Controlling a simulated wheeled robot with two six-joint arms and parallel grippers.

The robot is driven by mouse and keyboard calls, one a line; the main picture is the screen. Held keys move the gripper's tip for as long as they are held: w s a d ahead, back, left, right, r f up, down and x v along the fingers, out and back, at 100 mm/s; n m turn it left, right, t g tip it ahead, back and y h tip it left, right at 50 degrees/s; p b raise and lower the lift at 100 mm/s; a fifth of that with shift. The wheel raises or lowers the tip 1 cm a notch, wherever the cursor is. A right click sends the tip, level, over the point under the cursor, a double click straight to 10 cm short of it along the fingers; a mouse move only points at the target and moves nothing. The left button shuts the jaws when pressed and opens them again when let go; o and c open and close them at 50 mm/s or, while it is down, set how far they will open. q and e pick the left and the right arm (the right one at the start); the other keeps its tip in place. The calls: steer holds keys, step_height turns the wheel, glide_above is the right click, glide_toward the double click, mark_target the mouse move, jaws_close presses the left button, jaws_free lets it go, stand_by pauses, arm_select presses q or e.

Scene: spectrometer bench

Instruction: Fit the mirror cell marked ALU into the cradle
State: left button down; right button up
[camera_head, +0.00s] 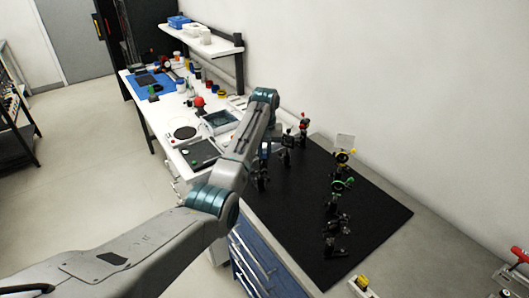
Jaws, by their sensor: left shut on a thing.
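My left arm reaches in from the left over the bench, and its wrist bends down at the black optical board (296,226). My left gripper (265,149) is mostly hidden behind the forearm. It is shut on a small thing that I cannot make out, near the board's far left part. Several dark post mounts stand on the board. One has a yellow ring (343,157) and one a green ring (340,185). No ALU marking is legible, and I cannot tell which mount is the cradle. My right gripper is not in view.
A mount with a red top (303,122) stands close right of my left wrist. A pale upright plate (345,141) stands behind the yellow ring. The white bench on the left holds instruments, a blue mat (146,84) and a shelf (200,41).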

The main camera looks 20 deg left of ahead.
arm_select(q)
steer(key=shift+s+f, duration=0.15)
steer(key=shift+f, duration=0.5)
stand_by(0.8)
steer(key=shift+r, duration=0.15)
steer(key=shift+w+r, duration=0.2)
steer(key=shift+r, duration=1.45)
steer(key=shift+f, duration=0.25)
stand_by(0.4)
steer(key=shift+f, duration=0.5)
steer(key=shift+r, duration=0.15)
